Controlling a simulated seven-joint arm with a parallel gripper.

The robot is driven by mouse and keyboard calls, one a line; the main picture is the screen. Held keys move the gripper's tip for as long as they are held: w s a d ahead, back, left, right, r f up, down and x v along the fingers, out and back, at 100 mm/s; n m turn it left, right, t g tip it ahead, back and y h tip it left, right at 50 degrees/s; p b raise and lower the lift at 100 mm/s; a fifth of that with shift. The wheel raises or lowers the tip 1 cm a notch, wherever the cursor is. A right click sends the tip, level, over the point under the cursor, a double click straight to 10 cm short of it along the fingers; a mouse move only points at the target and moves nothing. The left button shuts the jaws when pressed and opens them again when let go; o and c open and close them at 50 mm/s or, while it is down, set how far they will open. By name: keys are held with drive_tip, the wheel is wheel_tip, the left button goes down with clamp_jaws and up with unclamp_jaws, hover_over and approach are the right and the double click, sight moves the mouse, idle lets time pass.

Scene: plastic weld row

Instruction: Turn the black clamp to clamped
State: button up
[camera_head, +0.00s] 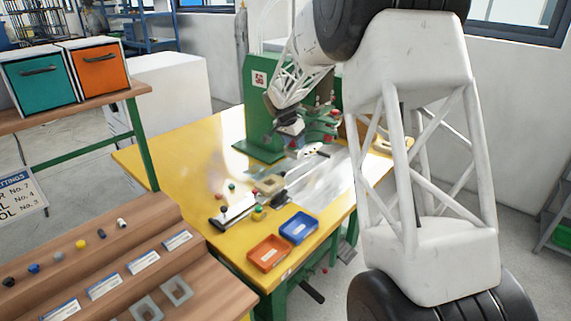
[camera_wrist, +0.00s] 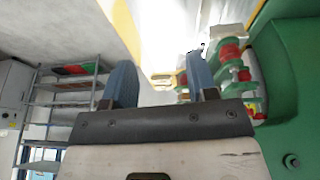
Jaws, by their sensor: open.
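My gripper (camera_head: 297,140) is beside the green machine (camera_head: 259,100), above the far part of the yellow table (camera_head: 180,160). In the wrist view my gripper (camera_wrist: 162,78) has its two blue fingers wide apart, and nothing is held between them. A yellowish part (camera_wrist: 170,78) shows beyond the fingers. Red and green parts (camera_wrist: 232,75) of the machine stand close by the right finger. I cannot single out the black clamp with certainty. Small dark parts show on the metal fixture (camera_head: 238,210) on the table, and their setting is too small to tell.
An orange tray (camera_head: 268,253) and a blue tray (camera_head: 299,227) sit at the table's front edge. Several small coloured pieces lie near the fixture. A wooden stepped stand (camera_head: 95,225) is at the front left. The table's left part is clear.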

approach(283, 172)
drive_tip(key=shift+s+f+m+t, duration=0.3)
drive_tip(key=shift+f+m, duration=0.1)
drive_tip(key=shift+f, duration=0.1)
drive_tip(key=shift+x, duration=3.85)
drive_tip(key=shift+d, duration=0.1)
drive_tip(key=c, duration=0.9)
